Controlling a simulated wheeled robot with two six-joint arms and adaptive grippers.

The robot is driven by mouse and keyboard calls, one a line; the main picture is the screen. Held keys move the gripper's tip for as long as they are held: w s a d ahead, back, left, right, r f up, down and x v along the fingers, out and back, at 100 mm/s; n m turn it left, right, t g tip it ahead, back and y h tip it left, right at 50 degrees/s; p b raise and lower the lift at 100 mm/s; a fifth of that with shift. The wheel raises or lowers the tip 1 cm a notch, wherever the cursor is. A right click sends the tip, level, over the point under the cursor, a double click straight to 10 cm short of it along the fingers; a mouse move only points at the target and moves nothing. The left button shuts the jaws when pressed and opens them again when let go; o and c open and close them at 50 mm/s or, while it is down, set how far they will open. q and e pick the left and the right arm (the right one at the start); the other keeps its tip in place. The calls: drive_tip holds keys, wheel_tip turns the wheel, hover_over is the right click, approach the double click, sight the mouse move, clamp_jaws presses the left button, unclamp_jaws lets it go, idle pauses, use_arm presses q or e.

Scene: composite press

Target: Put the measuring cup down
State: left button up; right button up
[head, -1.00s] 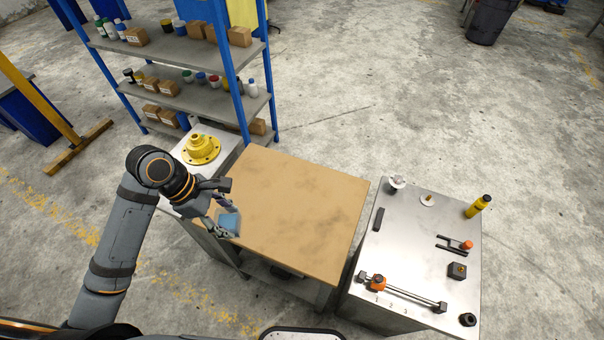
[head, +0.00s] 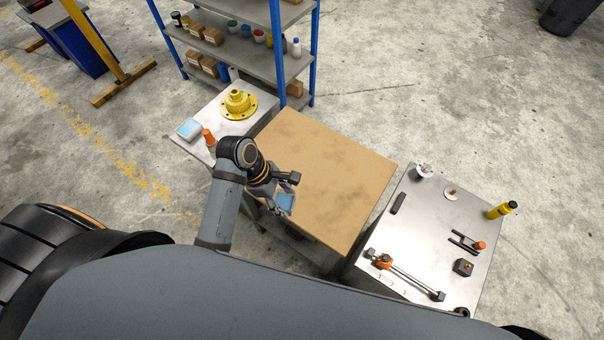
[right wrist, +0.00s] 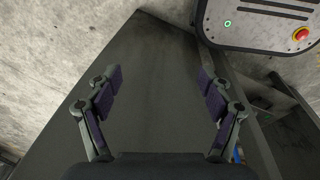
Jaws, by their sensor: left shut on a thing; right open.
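My left gripper (head: 283,190) is shut on the measuring cup (head: 286,203), a small clear-sided vessel with blue in it. It is at the near left edge of the brown-topped table (head: 325,175). I cannot tell whether the cup touches the tabletop, and the gripper hides part of it. My right gripper shows only in the right wrist view (right wrist: 160,95). It is open and empty, its fingers wide apart over a dark grey surface.
A yellow flanged part (head: 238,104), a pale blue container (head: 189,129) and an orange-capped bottle (head: 209,138) stand on the left table. The right metal table (head: 425,240) holds a yellow bottle (head: 501,210) and several fixtures. The brown tabletop is otherwise clear.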

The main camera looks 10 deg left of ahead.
use_arm(q)
drive_tip(key=w+f, duration=0.2)
drive_tip(key=w, duration=0.1)
drive_tip(key=w+f, duration=0.3)
drive_tip(key=w, duration=0.1)
drive_tip(key=w+f, duration=0.2)
drive_tip(key=w, duration=0.1)
drive_tip(key=shift+w+a+f+p, duration=0.15)
drive_tip(key=shift+w+f+p, duration=0.15)
drive_tip(key=shift+f+p, duration=0.1)
drive_tip(key=shift+w+f, duration=0.1)
drive_tip(key=shift+f, duration=0.1)
wheel_tip(320, 180, down, 3)
drive_tip(key=shift+w+f, duration=0.1)
drive_tip(key=shift+w, duration=0.05)
drive_tip(key=shift+f, duration=0.1)
use_arm(e)
drive_tip(key=shift+s+a+r, duration=0.25)
drive_tip(key=shift+s+r, duration=0.2)
drive_tip(key=shift+s, duration=0.2)
use_arm(q)
drive_tip(key=shift+f, duration=0.1)
use_arm(e)
drive_tip(key=shift+d, duration=0.1)
use_arm(q)
drive_tip(key=o, duration=1.1)
drive_tip(key=shift+o, duration=0.2)
